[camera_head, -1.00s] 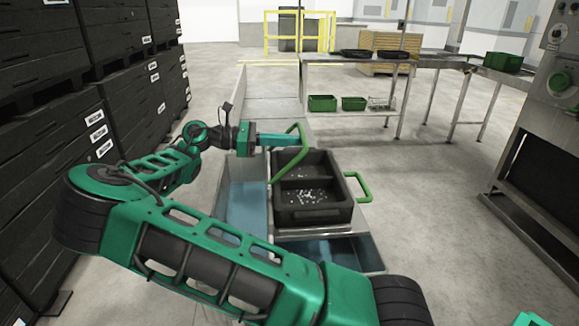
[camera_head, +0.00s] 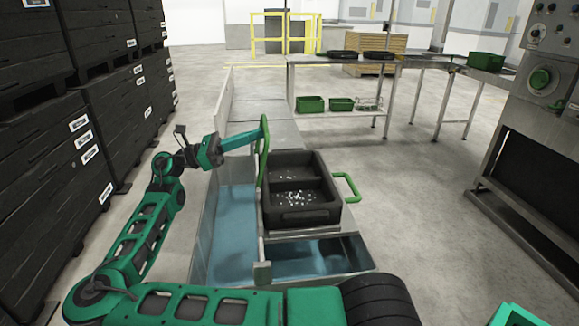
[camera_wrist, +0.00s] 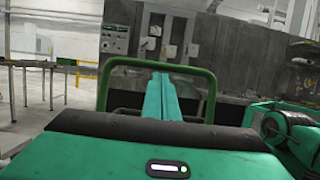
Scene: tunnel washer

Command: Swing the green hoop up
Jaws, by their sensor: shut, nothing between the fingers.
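The green hoop (camera_head: 263,150) stands nearly upright at the left side of a black two-part crate (camera_head: 301,213). In the wrist view the hoop (camera_wrist: 157,62) shows as an arch framing my fingers. My gripper (camera_head: 262,134) is shut and empty, its tips at the upper part of the hoop; I cannot tell whether they touch it. In the wrist view my gripper (camera_wrist: 160,78) shows as two green fingers pressed together, pointing at the space under the arch. A second green hoop (camera_head: 347,187) sticks out low on the crate's right side. Small pale bits lie in the crate.
The crate sits on a metal trough with blue water (camera_head: 232,225). Stacked dark crates (camera_head: 90,110) stand on the left. A metal table (camera_head: 345,61) holds dark trays, with green bins (camera_head: 311,104) on its lower shelf. A machine (camera_head: 540,140) stands right. Floor right of the trough is clear.

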